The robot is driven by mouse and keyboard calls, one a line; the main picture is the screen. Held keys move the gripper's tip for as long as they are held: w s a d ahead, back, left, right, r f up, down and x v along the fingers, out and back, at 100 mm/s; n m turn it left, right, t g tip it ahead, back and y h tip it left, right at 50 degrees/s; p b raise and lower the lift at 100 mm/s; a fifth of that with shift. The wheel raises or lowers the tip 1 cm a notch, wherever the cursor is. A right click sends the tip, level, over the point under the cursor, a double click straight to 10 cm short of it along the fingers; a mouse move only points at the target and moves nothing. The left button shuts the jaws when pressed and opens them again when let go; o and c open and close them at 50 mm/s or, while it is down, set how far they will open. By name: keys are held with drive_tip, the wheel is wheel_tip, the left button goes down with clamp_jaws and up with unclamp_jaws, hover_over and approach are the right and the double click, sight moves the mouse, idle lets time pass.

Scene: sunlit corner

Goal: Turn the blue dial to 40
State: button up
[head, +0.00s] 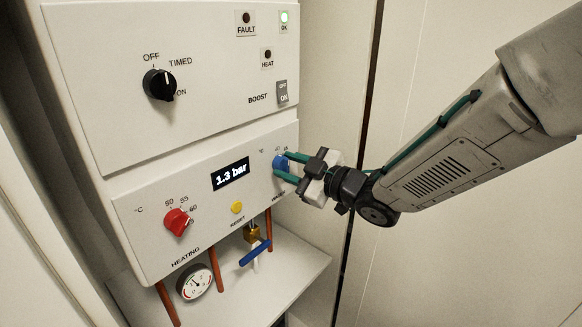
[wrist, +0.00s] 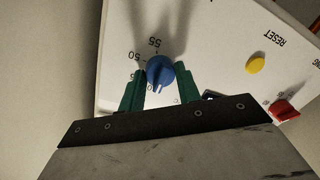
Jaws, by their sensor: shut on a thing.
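The blue dial (head: 280,163) is at the right end of the lower white panel, above the lettering at that corner. My gripper (head: 287,166) reaches it from the right, its green fingers on either side of the knob. In the wrist view the gripper (wrist: 160,82) is shut on the blue dial (wrist: 159,70), one finger at each side. That view is upside down; 55 and 50 show by the dial, and other numbers are partly hidden by a finger. The dial's raised grip runs toward the picture bottom; I cannot tell which number it marks.
A red heating dial (head: 176,221), a yellow reset button (head: 236,207) and a display (head: 230,174) reading 1.3 bar share the panel. A black mode knob (head: 159,85) and a boost switch (head: 282,93) are above. Pipes, a blue-handled valve (head: 254,252) and a gauge (head: 194,282) are below.

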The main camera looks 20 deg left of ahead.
idle(0.5)
drive_tip(key=o, duration=1)
drive_tip(key=shift+d, duration=0.1)
drive_tip(key=v, duration=0.7)
drive_tip(key=shift+s+d, duration=0.15)
drive_tip(key=shift+d, duration=0.15)
